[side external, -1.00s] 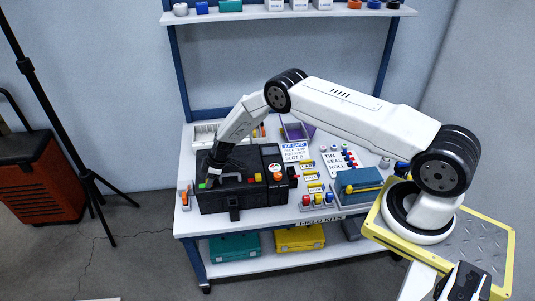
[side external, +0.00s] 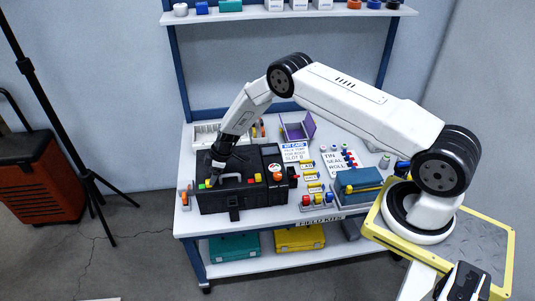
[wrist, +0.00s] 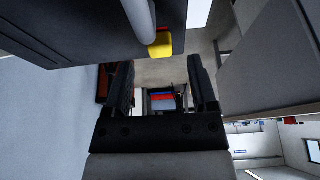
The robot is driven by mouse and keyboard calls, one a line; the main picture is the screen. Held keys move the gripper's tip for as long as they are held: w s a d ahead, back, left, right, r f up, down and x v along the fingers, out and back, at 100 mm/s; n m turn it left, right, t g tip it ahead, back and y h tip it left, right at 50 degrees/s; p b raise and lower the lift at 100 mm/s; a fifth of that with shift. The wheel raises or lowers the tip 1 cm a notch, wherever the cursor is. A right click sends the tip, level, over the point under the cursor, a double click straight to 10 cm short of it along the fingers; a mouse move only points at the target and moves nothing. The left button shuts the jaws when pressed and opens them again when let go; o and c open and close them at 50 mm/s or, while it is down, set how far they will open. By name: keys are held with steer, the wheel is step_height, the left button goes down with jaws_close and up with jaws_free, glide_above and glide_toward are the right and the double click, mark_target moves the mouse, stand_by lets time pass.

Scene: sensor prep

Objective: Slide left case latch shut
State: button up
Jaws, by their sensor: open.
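The black case (side external: 270,197) stands closed on the front left of the bench. A pale handle (side external: 231,178) shows on its upper front. A green piece (side external: 201,186) and a small yellow piece (side external: 208,183) sit at its left end; I cannot tell for sure which part is the left latch or its position. My gripper (side external: 212,178) points down over the left end, close to the yellow piece; contact cannot be told. In the wrist view, my gripper's fingers (wrist: 160,80) are apart with nothing held between them. A yellow block (wrist: 160,46) at a grey bar's end lies just beyond them.
A clear lidded-type card, the white kit card (side external: 295,152), stands behind the case. An open purple box (side external: 297,131) and a white tray (side external: 205,134) are at the back. A blue box (side external: 358,185) and coloured pegs (side external: 317,199) are to the right.

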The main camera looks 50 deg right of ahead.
mark_target(220, 185)
steer(key=shift+v, duration=2.35)
steer(key=s+a+r+m+h, duration=0.2)
steer(key=s+r+m, duration=0.3)
steer(key=s+r, duration=0.9)
steer(key=s+r+m, duration=0.2)
steer(key=s+r, duration=0.2)
steer(key=s, duration=0.3)
steer(key=s+r+m+h, duration=0.1)
steer(key=s+r, duration=0.3)
steer(key=s, duration=0.4)
steer(key=shift+a+r+m+g, duration=0.25)
steer(key=shift+a+m+g, duration=0.1)
steer(key=shift+m, duration=0.15)
